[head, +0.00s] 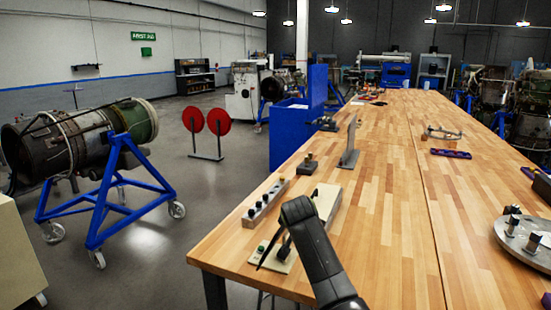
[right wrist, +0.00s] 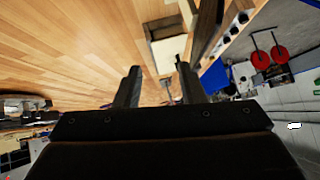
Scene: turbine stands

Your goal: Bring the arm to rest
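One dark arm of mine reaches in from the bottom centre of the head view, over the near left corner of the wooden table (head: 385,200). My right gripper (right wrist: 158,72) shows in the right wrist view with its two dark fingers apart. I see nothing clamped between them. In the head view its fingers are partly hidden by the arm, above a cream plate (head: 288,265) with a green button. Whether they touch the plate I cannot tell. My left gripper is not in view.
A pale strip with several dark knobs (head: 265,203) and a cream box (head: 328,200) lie close by. A grey upright bracket (head: 350,146) stands beyond. A round metal plate (head: 525,240) with several fittings is at the right. The table's middle is clear.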

